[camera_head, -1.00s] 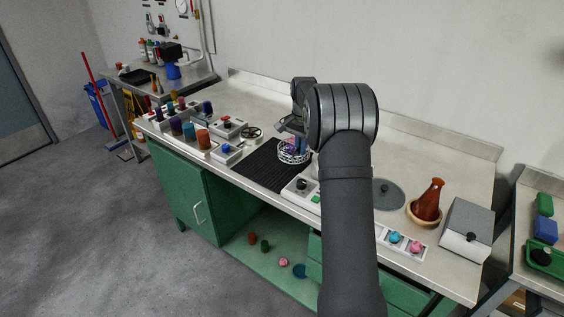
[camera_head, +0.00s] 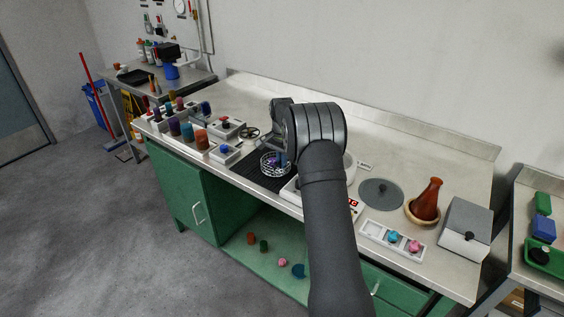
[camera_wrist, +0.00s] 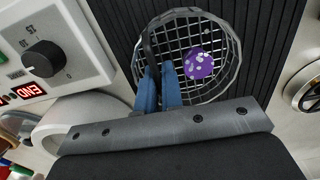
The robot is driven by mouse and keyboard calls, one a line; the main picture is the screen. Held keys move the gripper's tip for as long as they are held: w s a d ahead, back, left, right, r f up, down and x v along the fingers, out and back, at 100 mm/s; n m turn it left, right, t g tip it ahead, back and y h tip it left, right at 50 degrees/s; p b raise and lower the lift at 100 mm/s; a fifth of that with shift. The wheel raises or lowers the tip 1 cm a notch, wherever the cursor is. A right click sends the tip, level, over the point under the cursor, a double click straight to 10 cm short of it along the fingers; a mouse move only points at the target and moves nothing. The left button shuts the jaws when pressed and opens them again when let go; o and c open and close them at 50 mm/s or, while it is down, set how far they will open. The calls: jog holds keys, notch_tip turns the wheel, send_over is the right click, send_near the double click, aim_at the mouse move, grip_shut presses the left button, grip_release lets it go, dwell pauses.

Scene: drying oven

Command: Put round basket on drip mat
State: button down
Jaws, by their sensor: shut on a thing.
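The round basket (camera_head: 269,168) is a wire mesh basket. In the head view it is over the black ribbed drip mat (camera_head: 243,169), and I cannot tell whether it touches the mat. In the wrist view the basket (camera_wrist: 222,84) holds a purple speckled round piece (camera_wrist: 199,65), with the drip mat (camera_wrist: 268,40) below and around it. My gripper (camera_wrist: 160,72), with blue fingers, is shut on the basket's dark upright handle at the rim nearest the wrist. In the head view my gripper (camera_head: 284,160) is partly hidden by my wrist.
A white device with a black knob (camera_wrist: 45,57) and red display is close beside the mat. A round metal wheel (camera_head: 249,133) lies behind the mat. Bottles and small boxes stand to the left. A grey disc (camera_head: 381,194) and a red-brown flask (camera_head: 427,199) are to the right.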

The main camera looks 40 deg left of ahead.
jog(key=shift+f, duration=0.1)
jog(key=c, duration=1.6)
grip_release()
notch_tip(320, 180, up, 12)
jog(key=shift+r, duration=0.1)
notch_tip(320, 180, down, 12)
jog(key=shift+r, duration=1.8)
jog(key=shift+f, duration=0.1)
